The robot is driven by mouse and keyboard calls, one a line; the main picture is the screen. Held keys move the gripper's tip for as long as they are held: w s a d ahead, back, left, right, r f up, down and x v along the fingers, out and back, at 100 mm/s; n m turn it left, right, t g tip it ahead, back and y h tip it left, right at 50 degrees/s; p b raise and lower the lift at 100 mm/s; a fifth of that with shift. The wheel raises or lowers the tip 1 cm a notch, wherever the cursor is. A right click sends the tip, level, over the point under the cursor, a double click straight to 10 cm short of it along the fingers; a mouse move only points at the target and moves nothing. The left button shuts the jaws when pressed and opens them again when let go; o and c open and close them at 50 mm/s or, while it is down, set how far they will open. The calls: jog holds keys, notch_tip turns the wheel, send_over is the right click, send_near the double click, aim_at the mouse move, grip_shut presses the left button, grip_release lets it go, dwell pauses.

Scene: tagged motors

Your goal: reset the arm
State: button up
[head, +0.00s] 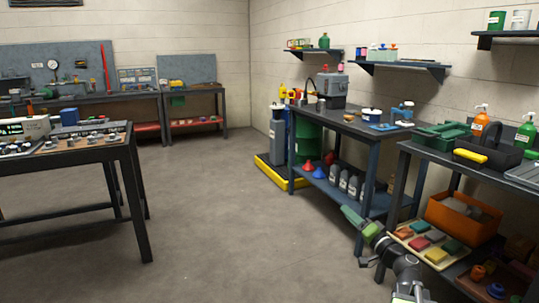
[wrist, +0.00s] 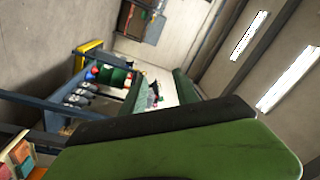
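My arm reaches up from the bottom right of the head view, in front of the right-hand benches. My gripper (head: 358,221) is at its far end, a green part tilted up and to the left. It appears in front of the lower shelf of the middle bench. In the wrist view a large green jaw (wrist: 185,148) with a dark edge fills the lower middle. A smaller green strip shows beyond it. I see nothing held, but the gap between the fingers is not clear.
The right bench (head: 405,148) and its orange bin (head: 463,216) stand close to my arm. The middle bench (head: 345,124) is beyond, with a yellow spill tray (head: 277,178) past it. A table (head: 95,155) with motors stands left. The floor (head: 230,230) between is clear.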

jog(key=s+a+f+n+g+y, duration=0.1)
jog(key=a+f+n+g, duration=0.25)
jog(key=a, duration=0.55)
jog(key=s+a+f+n+g+y, duration=0.1)
jog(key=s+a+f+n+g, duration=0.15)
jog(key=a+f, duration=0.45)
jog(key=a+f+n+g+y, duration=0.2)
jog(key=a+f+g, duration=0.15)
jog(key=a, duration=0.75)
jog(key=s+f+n+g+h, duration=0.2)
jog(key=s+f+g+h, duration=0.35)
jog(key=s+f, duration=0.3)
jog(key=s+d+f+m+g+h, duration=0.25)
jog(key=s+d+f+h, duration=0.2)
jog(key=d, duration=0.55)
notch_tip(320, 180, up, 36)
jog(key=s+p, duration=0.1)
jog(key=p, duration=3.4)
jog(key=shift+s+g, duration=0.2)
jog(key=shift+g, duration=0.25)
jog(key=shift+a+m, duration=0.1)
jog(key=shift+m, duration=0.15)
